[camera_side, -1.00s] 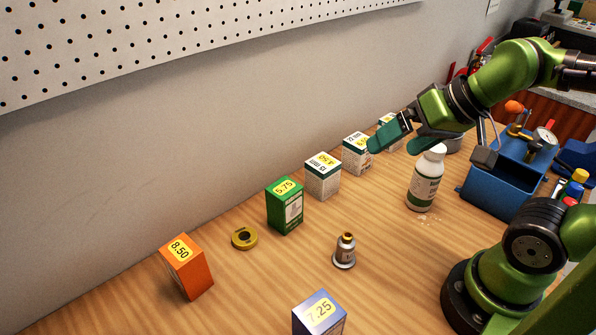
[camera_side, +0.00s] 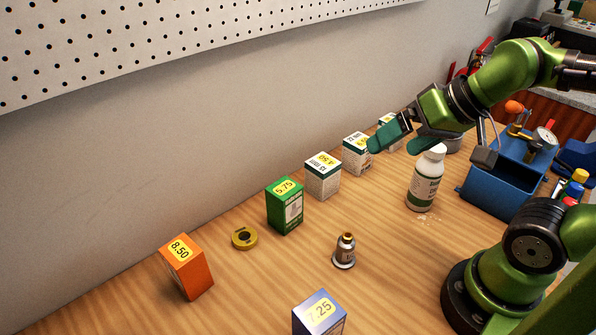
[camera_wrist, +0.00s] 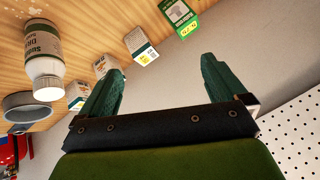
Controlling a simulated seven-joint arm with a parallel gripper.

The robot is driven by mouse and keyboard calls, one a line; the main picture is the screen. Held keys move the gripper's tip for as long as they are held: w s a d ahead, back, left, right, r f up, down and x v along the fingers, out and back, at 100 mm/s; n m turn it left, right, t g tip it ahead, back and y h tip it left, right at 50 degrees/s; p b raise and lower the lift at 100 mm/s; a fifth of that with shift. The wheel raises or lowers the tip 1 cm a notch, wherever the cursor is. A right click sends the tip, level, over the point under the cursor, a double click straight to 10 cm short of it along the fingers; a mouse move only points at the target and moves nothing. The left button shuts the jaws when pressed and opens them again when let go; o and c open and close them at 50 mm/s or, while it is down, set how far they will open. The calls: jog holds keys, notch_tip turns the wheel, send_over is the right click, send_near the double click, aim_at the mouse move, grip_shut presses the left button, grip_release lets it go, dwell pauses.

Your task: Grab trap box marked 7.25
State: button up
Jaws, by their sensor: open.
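The trap box marked 7.25 (camera_side: 319,314) is blue-grey with a yellow label. It stands at the front edge of the side view, its lower part cut off by the frame. It is not in the wrist view. My gripper (camera_side: 396,141) is open and empty, above the far part of the table near the white boxes, far from the 7.25 box. Its two green fingers (camera_wrist: 160,85) also show in the wrist view, with nothing between them.
A green 5.75 box (camera_side: 285,206), an orange 8.50 box (camera_side: 188,268) and white boxes (camera_side: 323,177) stand along the wall. A yellow tape roll (camera_side: 244,238), a metal fitting (camera_side: 344,251), a white bottle (camera_side: 425,182) and a blue toolbox (camera_side: 497,190) are also on the table.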

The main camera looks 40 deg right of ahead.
jog(key=shift+c, duration=0.2)
jog(key=n+g+h, duration=0.2)
jog(key=n+g, duration=0.1)
jog(key=g, duration=0.4)
send_over(319, 312)
notch_tip(319, 312, down, 3)
notch_tip(319, 312, down, 16)
jog(key=c, duration=1.2)
